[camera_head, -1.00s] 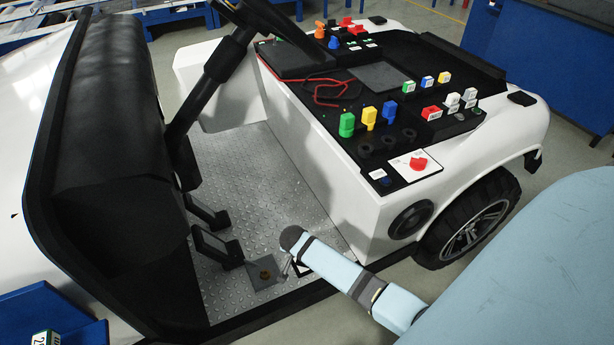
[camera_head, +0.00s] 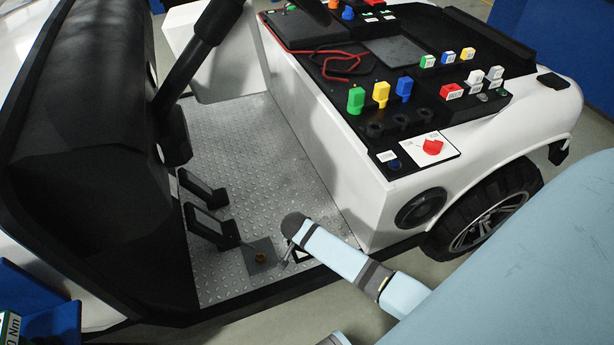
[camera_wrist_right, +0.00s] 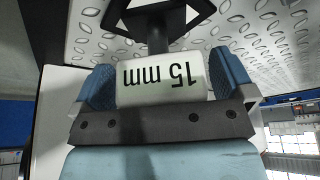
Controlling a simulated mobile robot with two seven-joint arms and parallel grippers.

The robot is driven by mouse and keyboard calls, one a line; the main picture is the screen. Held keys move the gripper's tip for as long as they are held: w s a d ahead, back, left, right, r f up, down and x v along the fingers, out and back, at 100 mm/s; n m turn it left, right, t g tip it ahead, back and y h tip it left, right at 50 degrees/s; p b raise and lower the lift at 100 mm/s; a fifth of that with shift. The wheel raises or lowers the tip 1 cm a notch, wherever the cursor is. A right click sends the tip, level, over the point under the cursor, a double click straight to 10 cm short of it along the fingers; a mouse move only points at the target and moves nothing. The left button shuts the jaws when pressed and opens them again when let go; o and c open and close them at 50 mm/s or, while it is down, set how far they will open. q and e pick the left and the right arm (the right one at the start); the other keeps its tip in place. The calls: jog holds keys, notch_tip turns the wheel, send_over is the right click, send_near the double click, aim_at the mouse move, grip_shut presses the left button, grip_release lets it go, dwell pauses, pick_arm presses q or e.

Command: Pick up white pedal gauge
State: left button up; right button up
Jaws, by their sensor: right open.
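The white pedal gauge (camera_wrist_right: 162,78) is a white block marked "15 mm", upside down in the right wrist view. My right gripper (camera_wrist_right: 163,88) is open, with one blue-padded finger on each side of the block. The pads look very close to its sides; I cannot tell whether they touch. In the head view my right arm (camera_head: 335,250) reaches in from the right, low over the vehicle's floor. Its fingers and the gauge are not clear there. My left gripper is not in view.
Black pedals (camera_head: 212,227) stand on the ribbed metal floor (camera_head: 240,150), left of my right arm. The white console (camera_head: 345,180) rises behind the arm, with coloured switches on top. A black post stands beyond the gauge in the wrist view.

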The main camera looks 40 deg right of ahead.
jog(key=shift+r, duration=0.1)
jog(key=shift+a, duration=0.1)
jog(key=c, duration=1)
